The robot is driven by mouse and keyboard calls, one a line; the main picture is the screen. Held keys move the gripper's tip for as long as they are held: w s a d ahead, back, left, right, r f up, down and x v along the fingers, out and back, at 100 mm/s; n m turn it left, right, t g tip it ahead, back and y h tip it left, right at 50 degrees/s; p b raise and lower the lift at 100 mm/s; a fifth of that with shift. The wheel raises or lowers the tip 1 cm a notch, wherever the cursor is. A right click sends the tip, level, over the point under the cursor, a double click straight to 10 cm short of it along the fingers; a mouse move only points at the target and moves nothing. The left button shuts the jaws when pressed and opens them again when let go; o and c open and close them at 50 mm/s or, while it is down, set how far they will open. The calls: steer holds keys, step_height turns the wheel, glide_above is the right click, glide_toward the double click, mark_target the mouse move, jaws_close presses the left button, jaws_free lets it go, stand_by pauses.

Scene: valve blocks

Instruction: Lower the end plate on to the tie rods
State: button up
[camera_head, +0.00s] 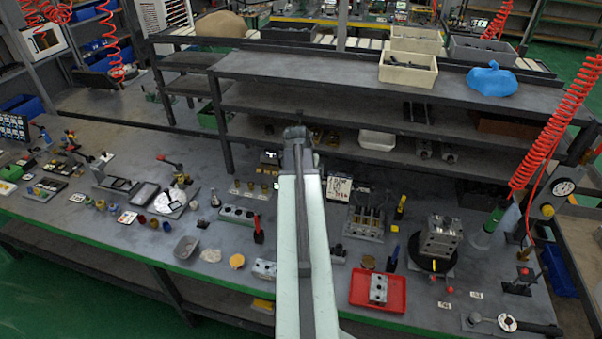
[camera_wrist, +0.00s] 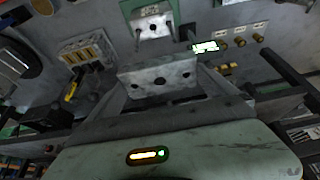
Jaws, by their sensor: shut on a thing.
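The end plate (camera_wrist: 158,77) is a grey metal block with dark holes, in the middle of the wrist view. My gripper (camera_wrist: 165,94) is shut on it. A green fixture (camera_wrist: 133,8) with a pale block (camera_wrist: 152,24) stands beyond the plate, apart from it in the picture. Thin dark upright pieces beside that block may be tie rods; I cannot tell for sure. In the head view my gripper (camera_head: 298,137) is at the far end of my pale arm, and the arm hides the held plate and the fixture.
A valve block stack (camera_head: 438,237) stands on a black disc at right. A red tray (camera_head: 394,305) holds a metal block. A fixture with several cylinders (camera_head: 367,222) is right of my arm, with a yellow-handled tool (camera_head: 400,206) beside it. Shelving (camera_head: 330,102) rises behind.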

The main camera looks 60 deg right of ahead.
steer(key=shift+w+f, duration=0.15)
step_height(320, 180, down, 6)
steer(key=b, duration=0.5)
steer(key=shift+r+b, duration=0.2)
steer(key=shift+b, duration=0.2)
stand_by(0.7)
steer(key=shift+f+b, duration=5.55)
steer(key=o, duration=1.3)
